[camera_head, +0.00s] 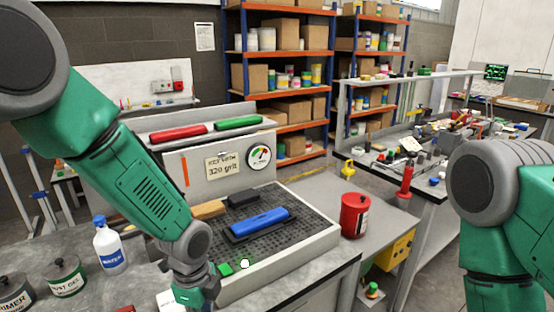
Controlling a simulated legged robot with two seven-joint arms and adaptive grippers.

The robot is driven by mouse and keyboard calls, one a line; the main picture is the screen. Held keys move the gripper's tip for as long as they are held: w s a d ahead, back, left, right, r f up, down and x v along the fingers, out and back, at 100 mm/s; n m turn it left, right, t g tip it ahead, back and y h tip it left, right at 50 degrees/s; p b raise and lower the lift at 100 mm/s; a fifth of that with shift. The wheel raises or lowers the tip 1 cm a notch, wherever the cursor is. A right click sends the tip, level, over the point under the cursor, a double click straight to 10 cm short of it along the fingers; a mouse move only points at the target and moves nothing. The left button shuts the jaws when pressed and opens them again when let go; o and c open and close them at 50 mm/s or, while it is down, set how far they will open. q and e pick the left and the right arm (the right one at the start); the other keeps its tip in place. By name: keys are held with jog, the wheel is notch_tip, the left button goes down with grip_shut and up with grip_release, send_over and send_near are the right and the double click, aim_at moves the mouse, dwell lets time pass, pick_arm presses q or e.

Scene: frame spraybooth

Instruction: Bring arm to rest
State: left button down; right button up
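My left arm (140,185) is green and grey. It comes in from the left and reaches down over the front left of the bench. Its wrist end (187,285) is near the bottom edge, and its fingers are not clearly visible. My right arm (500,200) is at the right edge, bent downward, and its gripper is out of the frame. A blue sanding block (260,222) lies on the perforated downdraft table (310,240), to the right of my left wrist and apart from it.
A water bottle (108,245) and dark tins (67,277) stand left of my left wrist. A red can (354,215) stands right of the perforated table. A gauge panel (225,165) rises behind it. Shelves (285,75) and a cluttered bench (450,140) are farther back.

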pick_arm(q)
jog(key=s+a+f+n+h+b, duration=0.1)
jog(key=s+a+f+n+b, duration=0.2)
jog(key=s+f+n+b, duration=0.5)
jog(key=s+a+f+n+b, duration=0.15)
jog(key=s+f, duration=0.35)
jog(key=f, duration=0.7)
pick_arm(e)
notch_tip(320, 180, down, 17)
jog(key=b, duration=0.6)
jog(key=shift+r+b, duration=0.15)
jog(key=shift+b, duration=0.2)
jog(key=shift+w, duration=0.1)
jog(key=shift+c, duration=0.7)
pick_arm(q)
jog(key=s+a+f+n+y, duration=0.1)
jog(key=s+a+f+n, duration=0.8)
jog(key=s+n, duration=0.2)
jog(key=shift+s+f+t, duration=0.2)
jog(key=shift+s+t, duration=0.2)
jog(key=shift+s, duration=0.6)
pick_arm(e)
jog(key=shift+w, duration=0.1)
